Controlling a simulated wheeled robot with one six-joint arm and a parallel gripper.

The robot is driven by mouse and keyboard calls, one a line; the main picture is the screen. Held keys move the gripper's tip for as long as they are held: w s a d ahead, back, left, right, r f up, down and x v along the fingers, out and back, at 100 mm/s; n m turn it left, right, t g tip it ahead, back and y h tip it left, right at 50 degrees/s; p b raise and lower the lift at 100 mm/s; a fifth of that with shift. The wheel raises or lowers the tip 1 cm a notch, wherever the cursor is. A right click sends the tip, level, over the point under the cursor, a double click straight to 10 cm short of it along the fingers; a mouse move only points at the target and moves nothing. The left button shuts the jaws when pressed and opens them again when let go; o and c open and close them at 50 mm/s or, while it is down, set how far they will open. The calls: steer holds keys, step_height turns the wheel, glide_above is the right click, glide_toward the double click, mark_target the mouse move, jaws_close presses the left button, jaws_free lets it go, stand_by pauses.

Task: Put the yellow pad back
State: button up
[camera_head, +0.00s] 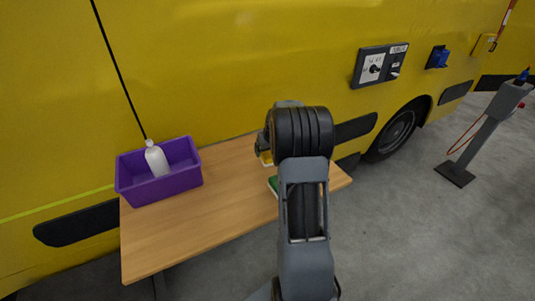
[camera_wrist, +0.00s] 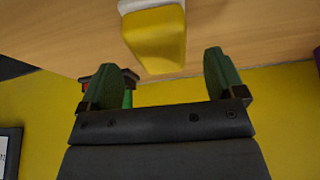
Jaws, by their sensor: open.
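The yellow pad (camera_wrist: 157,42) has a white strip along one edge and lies at the wooden table's surface in the wrist view. In the head view a small yellow part (camera_head: 265,157) shows beside my arm, mostly hidden by it. My gripper (camera_wrist: 161,64) is open, with its two green fingers apart and nothing held between them. The pad is just beyond the fingertips, roughly centred between them; I cannot tell the exact gap. In the head view my arm covers most of the gripper.
A purple crate (camera_head: 160,190) with a white bottle (camera_head: 156,158) in it stands at the left of the wooden table (camera_head: 190,232). A green item (camera_head: 273,184) is partly hidden by my arm. The yellow vehicle (camera_head: 220,65) is behind the table. A grey stand (camera_head: 485,133) is at the right.

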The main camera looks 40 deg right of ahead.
steer(key=v, duration=1)
steer(key=s+a+r+n, duration=0.1)
steer(key=s+a, duration=0.2)
steer(key=a, duration=0.4)
steer(key=s+a+r, duration=0.2)
steer(key=s+a, duration=0.1)
steer(key=a, duration=0.5)
steer(key=s+a+f+n+g+y, duration=0.1)
steer(key=s+a+f, duration=0.2)
steer(key=s+a, duration=0.8)
steer(key=s, duration=0.3)
steer(key=shift+n, duration=0.3)
step_height(320, 180, up, 2)
steer(key=shift+r+p, duration=0.2)
steer(key=shift+p, duration=0.7)
